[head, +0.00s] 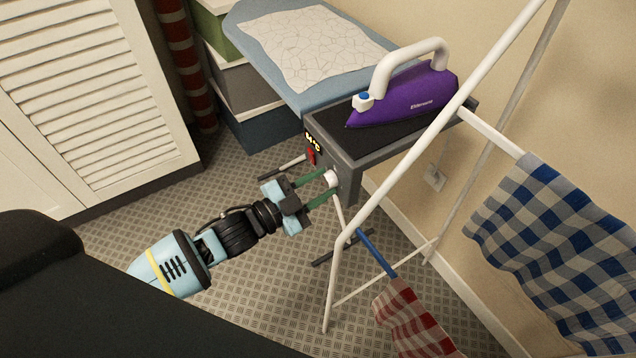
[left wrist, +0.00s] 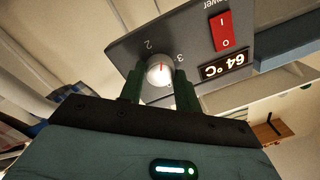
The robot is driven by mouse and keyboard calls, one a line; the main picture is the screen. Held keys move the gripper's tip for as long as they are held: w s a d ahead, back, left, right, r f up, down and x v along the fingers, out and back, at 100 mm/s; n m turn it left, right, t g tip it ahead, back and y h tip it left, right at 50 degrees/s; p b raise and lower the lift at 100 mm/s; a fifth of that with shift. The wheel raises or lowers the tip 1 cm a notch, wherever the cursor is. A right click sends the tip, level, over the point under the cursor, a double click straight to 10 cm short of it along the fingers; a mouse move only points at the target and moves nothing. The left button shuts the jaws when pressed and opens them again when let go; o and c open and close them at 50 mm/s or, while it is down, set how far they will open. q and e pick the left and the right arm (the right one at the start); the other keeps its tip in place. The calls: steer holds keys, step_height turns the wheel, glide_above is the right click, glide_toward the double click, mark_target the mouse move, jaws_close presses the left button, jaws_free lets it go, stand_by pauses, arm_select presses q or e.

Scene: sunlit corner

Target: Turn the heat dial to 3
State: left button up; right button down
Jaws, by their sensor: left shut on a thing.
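The heat dial (head: 331,178) is a white knob on the front of the dark iron rest (head: 352,160). It also shows in the left wrist view (left wrist: 160,71), with a red mark pointing up in the picture, between the figures 2 and 3. My left gripper (head: 322,187) is shut on the dial, one green finger on each side; it also shows in the left wrist view (left wrist: 160,90). Beside the dial are a display (left wrist: 225,66) reading 64 °C and a red power switch (left wrist: 222,31). My right gripper is out of view.
A purple iron (head: 415,95) lies on the rest, at the end of a blue ironing board (head: 262,70). A white drying rack (head: 400,147) with checked cloths (head: 560,250) stands close on the right. Stacked boxes (head: 250,125) stand behind. The floor at left is clear.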

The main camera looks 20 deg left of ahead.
arm_select(q)
steer(key=m, duration=0.6)
steer(key=shift+m, duration=0.3)
steer(key=m, duration=0.3)
steer(key=shift+f+m+h, duration=0.1)
steer(key=shift+m+h, duration=0.2)
steer(key=shift+h, duration=0.1)
steer(key=shift+m+b, duration=0.35)
steer(key=shift+m, duration=1.15)
steer(key=shift+a, duration=0.1)
steer(key=o, duration=1)
